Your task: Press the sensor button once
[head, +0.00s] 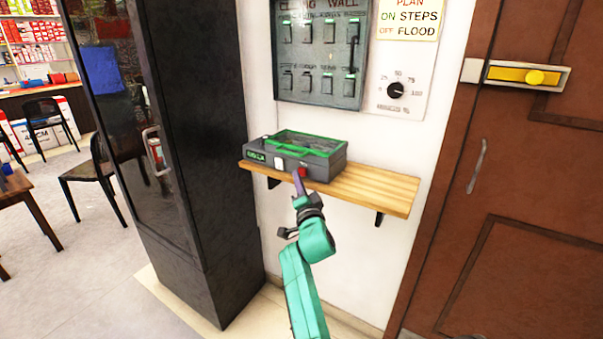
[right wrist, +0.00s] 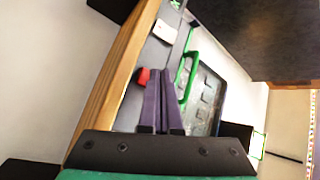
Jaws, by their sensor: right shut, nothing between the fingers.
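A dark grey sensor box (head: 322,172) with a green-framed lid sits on a wooden wall shelf. A red button (head: 303,171) is on its front face, right of a white square (head: 279,163). My right gripper (head: 298,178) is shut and empty, its purple fingers pointing up at the box front by the red button. In the right wrist view the closed fingers (right wrist: 175,85) lie just right of the red button (right wrist: 143,76); I cannot tell whether they touch it. The box's green handle (right wrist: 187,80) is beside the fingertips. My left gripper is not in view.
The shelf (head: 385,187) has free room right of the box. A tall black cabinet (head: 205,130) stands close on the left, a brown door (head: 510,200) on the right. A switch panel (head: 320,50) and a dial (head: 396,89) are on the wall above.

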